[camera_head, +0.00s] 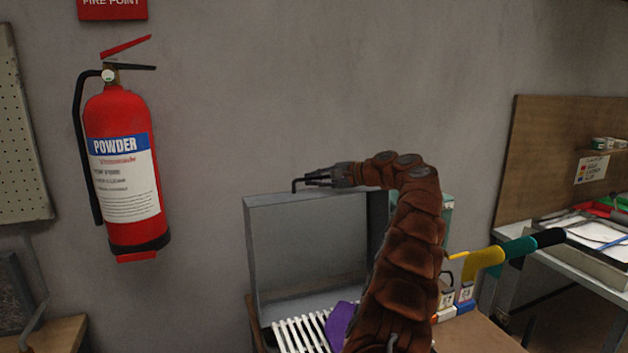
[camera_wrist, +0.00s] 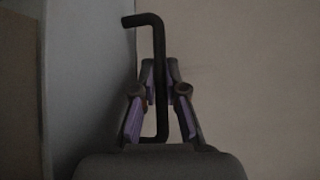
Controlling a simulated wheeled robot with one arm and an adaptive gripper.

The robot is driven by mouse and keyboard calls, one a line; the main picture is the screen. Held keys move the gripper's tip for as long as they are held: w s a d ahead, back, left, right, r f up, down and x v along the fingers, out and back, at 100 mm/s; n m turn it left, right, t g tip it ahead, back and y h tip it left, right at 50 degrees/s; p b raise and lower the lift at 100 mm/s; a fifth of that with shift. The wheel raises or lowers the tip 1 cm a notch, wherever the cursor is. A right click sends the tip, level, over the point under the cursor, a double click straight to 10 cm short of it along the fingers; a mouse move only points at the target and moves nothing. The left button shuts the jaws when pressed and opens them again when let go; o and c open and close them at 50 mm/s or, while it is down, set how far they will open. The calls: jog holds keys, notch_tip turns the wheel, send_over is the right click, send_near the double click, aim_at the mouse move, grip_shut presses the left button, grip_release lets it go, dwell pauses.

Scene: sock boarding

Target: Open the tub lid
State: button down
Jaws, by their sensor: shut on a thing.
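The tub lid (camera_head: 308,240) is a grey panel with a raised rim, standing about upright in the head view, above a white slatted rack (camera_head: 292,338). A black bent handle (camera_head: 295,186) is at its top edge. My gripper (camera_head: 320,179) is shut on this handle, reaching in from the right. In the wrist view the handle (camera_wrist: 158,45) runs between the purple-padded fingers of my gripper (camera_wrist: 160,95), with the grey lid (camera_wrist: 88,70) to the left. The tub's own walls are mostly hidden by my arm and the frame edge.
A purple cloth-like thing (camera_head: 340,322) lies by the rack. Yellow, teal and black shapes (camera_head: 515,247) stand in a row at right, beside small boxes (camera_head: 455,302). A red fire extinguisher (camera_head: 122,170) hangs on the wall at left. A bench with trays (camera_head: 590,245) is at far right.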

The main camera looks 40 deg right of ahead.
aim_at(326, 197)
jog(key=shift+s, duration=0.1)
jog(key=shift+s+a+b, duration=0.15)
jog(key=shift+s+b, duration=0.55)
jog(key=shift+b, duration=0.55)
jog(key=shift+s+a+r+t+b, duration=0.15)
jog(key=shift+s+r+t+b, duration=0.2)
jog(key=shift+s+b, duration=0.35)
jog(key=shift+n+t+y, duration=0.3)
jog(key=shift+n+t, duration=0.15)
jog(key=shift+n, duration=0.35)
jog(key=s+b, duration=0.1)
jog(key=s+a+r+b, duration=0.1)
jog(key=s+b, duration=0.3)
jog(key=shift+s+a+r, duration=0.1)
jog(key=shift+a+r, duration=0.05)
jog(key=shift+a, duration=0.1)
jog(key=c, duration=1.5)
grip_release()
jog(key=v, duration=1.2)
